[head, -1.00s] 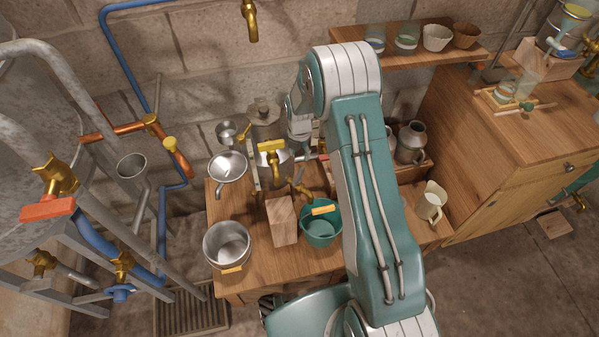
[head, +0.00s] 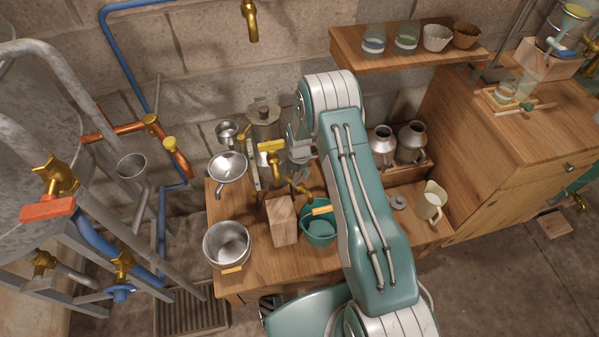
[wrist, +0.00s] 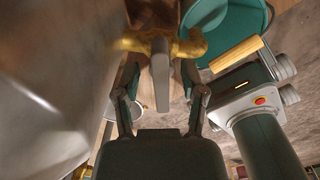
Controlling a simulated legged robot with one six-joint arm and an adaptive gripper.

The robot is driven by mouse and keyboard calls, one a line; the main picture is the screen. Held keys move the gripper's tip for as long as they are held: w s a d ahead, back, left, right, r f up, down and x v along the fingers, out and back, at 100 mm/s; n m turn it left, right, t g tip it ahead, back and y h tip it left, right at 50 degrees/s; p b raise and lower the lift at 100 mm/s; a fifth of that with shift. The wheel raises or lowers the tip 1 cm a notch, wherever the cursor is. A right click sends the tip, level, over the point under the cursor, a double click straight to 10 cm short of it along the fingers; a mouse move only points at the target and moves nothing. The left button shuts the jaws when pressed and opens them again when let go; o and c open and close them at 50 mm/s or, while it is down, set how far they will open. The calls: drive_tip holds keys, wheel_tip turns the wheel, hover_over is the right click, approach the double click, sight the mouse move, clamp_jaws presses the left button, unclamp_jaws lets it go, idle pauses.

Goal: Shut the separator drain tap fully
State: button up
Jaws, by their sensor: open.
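The brass drain tap (wrist: 192,47) crosses the top of the wrist view, with a flat grey lever (wrist: 161,80) pointing down from its middle. My gripper (wrist: 158,92) is open, with one finger on each side of the lever. I cannot tell whether either finger touches it. In the head view, a brass tap (head: 300,188) shows above the teal bucket (head: 319,228), partly hidden by my arm. The bucket and its wooden handle also show at the upper right of the wrist view (wrist: 228,20). My gripper is mostly hidden behind my arm in the head view.
A wooden block (head: 282,222) stands left of the bucket, and a steel pot (head: 227,243) is farther left. A large silvery surface (wrist: 40,125) fills the left of the wrist view, close to my gripper. A cream jug (head: 431,203) stands at the table's right.

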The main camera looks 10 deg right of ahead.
clamp_jaws()
drive_tip(key=shift+d+m, duration=0.1)
drive_tip(key=shift+m, duration=1.5)
unclamp_jaws()
